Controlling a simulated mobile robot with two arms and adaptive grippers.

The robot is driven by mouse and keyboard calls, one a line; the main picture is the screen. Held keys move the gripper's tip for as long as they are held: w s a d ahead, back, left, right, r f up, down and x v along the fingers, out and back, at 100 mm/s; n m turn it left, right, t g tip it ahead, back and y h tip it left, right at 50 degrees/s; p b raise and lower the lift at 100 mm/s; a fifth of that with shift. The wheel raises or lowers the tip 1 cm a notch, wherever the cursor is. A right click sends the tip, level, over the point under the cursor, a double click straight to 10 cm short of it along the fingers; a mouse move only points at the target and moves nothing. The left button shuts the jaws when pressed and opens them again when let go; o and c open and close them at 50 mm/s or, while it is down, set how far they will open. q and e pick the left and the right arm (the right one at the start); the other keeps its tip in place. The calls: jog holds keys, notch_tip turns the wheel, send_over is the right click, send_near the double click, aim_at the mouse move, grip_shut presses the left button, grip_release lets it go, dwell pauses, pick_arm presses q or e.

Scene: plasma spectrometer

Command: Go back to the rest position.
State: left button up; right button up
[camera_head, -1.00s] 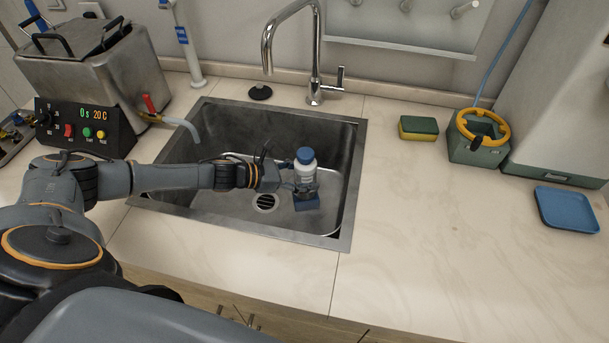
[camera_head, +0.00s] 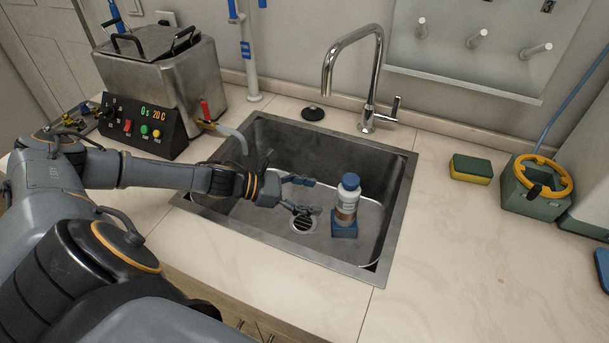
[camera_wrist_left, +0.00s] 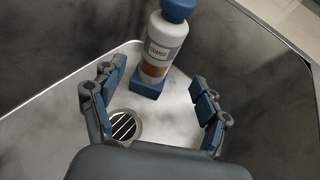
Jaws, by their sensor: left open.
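My left gripper (camera_head: 308,196) reaches over the sink from the left. It is open and empty, and its fingers are apart from the bottle. In the left wrist view its two spread fingers (camera_wrist_left: 155,108) show with the bottle beyond them. The bottle (camera_head: 347,198), white with a blue cap and a brown lower part, stands upright on a small blue block (camera_head: 343,229) inside the sink. In the left wrist view the bottle (camera_wrist_left: 165,42) and the blue block (camera_wrist_left: 147,88) show near the round drain. My right gripper is not in view.
The metal sink (camera_head: 391,226) has walls around the gripper. A tall faucet (camera_head: 370,85) stands behind it. A heated bath (camera_head: 165,85) with a control panel is at the left. A sponge (camera_head: 471,168) and a green box (camera_head: 533,190) are at the right.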

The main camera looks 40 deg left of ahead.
pick_arm(q)
jog(key=shift+v, duration=0.85)
jog(key=shift+r, duration=0.1)
